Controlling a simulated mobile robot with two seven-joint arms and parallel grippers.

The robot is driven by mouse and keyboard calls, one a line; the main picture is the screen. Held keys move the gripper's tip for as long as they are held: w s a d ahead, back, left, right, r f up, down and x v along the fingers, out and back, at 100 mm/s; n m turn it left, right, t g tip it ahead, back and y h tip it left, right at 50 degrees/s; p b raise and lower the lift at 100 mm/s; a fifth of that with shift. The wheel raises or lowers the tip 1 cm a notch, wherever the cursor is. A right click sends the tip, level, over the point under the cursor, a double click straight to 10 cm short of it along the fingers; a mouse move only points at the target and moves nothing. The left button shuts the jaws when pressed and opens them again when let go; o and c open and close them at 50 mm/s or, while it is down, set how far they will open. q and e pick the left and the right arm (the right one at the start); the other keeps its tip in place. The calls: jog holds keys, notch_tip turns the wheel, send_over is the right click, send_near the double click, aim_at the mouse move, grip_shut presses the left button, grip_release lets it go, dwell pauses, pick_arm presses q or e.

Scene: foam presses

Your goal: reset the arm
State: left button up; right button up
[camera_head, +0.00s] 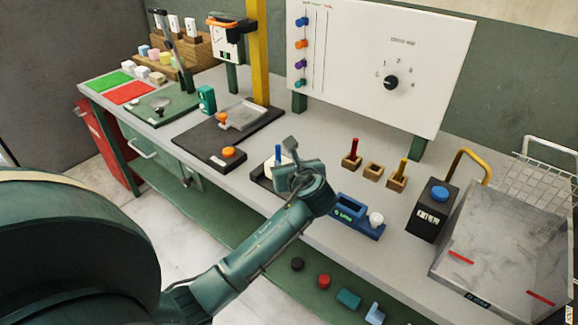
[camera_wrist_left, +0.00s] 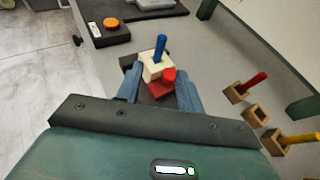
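My left gripper (camera_head: 290,165) is over the front middle of the bench in the head view, its arm coming from the lower left. In the left wrist view its two bluish fingers (camera_wrist_left: 159,92) are spread apart. A red piece (camera_wrist_left: 167,76) shows between them, with gaps at its sides; whether it touches a finger is unclear. Just beyond is a white block (camera_wrist_left: 151,67) with a blue peg (camera_wrist_left: 160,46), on a dark base. In the head view the gripper partly covers this blue peg (camera_head: 278,153) and the dark base (camera_head: 262,178). My right gripper is not in view.
Right of the gripper stand a blue device (camera_head: 350,210) and wooden blocks (camera_head: 373,170) with red and yellow pegs. A grey tray (camera_head: 505,245) and a black box with a blue button (camera_head: 432,212) are farther right. A dark plate with an orange button (camera_head: 228,152) lies left.

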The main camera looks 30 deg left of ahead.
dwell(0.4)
pick_arm(q)
jog(key=s+d+f+n+g+h, duration=0.2)
jog(key=s+d+f+n+h, duration=0.15)
jog(key=s+n, duration=0.55)
jog(key=s+d+f+n+g+h, duration=0.1)
jog(key=s+d+f+n+h, duration=0.3)
jog(key=s+n, duration=0.45)
jog(key=s+d+f+n+g+h, duration=0.25)
jog(key=s+d+n, duration=0.35)
jog(key=s, duration=0.6)
jog(key=w+d+f+t+h, duration=0.3)
jog(key=w+f+t, duration=0.2)
jog(key=f, duration=0.4)
jog(key=shift+w+d+f+t, duration=0.3)
jog(key=shift+d+t, duration=0.1)
jog(key=shift+t, duration=0.35)
